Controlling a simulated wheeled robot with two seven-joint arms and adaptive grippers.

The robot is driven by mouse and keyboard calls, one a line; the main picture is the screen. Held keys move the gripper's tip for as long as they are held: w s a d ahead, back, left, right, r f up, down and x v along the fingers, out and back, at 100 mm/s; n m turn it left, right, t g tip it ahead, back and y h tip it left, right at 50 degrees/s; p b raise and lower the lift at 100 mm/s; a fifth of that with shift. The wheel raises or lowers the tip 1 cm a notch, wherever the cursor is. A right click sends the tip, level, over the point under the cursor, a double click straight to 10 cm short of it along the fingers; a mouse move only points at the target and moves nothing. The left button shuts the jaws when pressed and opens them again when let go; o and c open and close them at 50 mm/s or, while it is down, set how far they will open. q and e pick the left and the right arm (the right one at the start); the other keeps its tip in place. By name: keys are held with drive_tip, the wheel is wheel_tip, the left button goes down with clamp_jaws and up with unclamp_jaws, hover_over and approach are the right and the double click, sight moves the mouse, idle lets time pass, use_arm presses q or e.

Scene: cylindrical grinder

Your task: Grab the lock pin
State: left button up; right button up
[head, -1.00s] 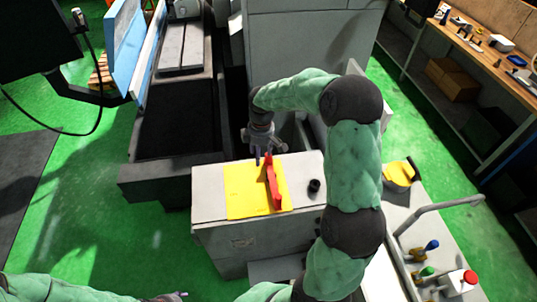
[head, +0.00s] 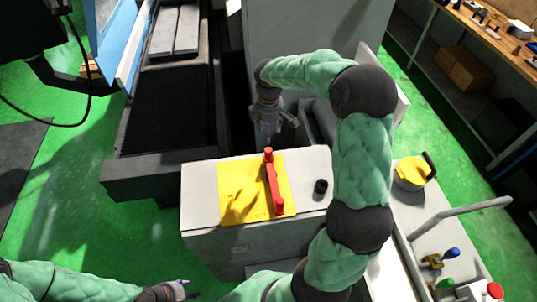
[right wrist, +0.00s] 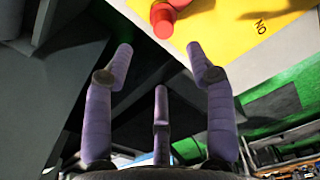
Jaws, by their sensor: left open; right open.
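A red bar-shaped part with a round red knob (head: 268,155) at its far end lies on a yellow plate (head: 237,205) on top of a grey housing. I cannot tell for certain which piece is the lock pin; the red part fits best. Its red end also shows at the top of the right wrist view (right wrist: 163,18). My right gripper (head: 268,133) is open and empty, just beyond the housing's far edge, apart from the red knob. Its spread purple fingers (right wrist: 160,65) show in the right wrist view. My left gripper (head: 180,291) is open at the bottom left, away from the plate.
A short black knob (head: 320,187) stands right of the plate. A yellow round part with a black handle (head: 412,172) and a bent grey rail (head: 460,212) are further right. A workbench (head: 505,45) stands at the back right. Green floor is clear at left.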

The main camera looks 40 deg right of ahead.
sight(268, 150)
drive_tip(key=f, duration=1)
drive_tip(key=shift+s+a+f, duration=0.15)
drive_tip(key=shift+a, duration=0.05)
clamp_jaws()
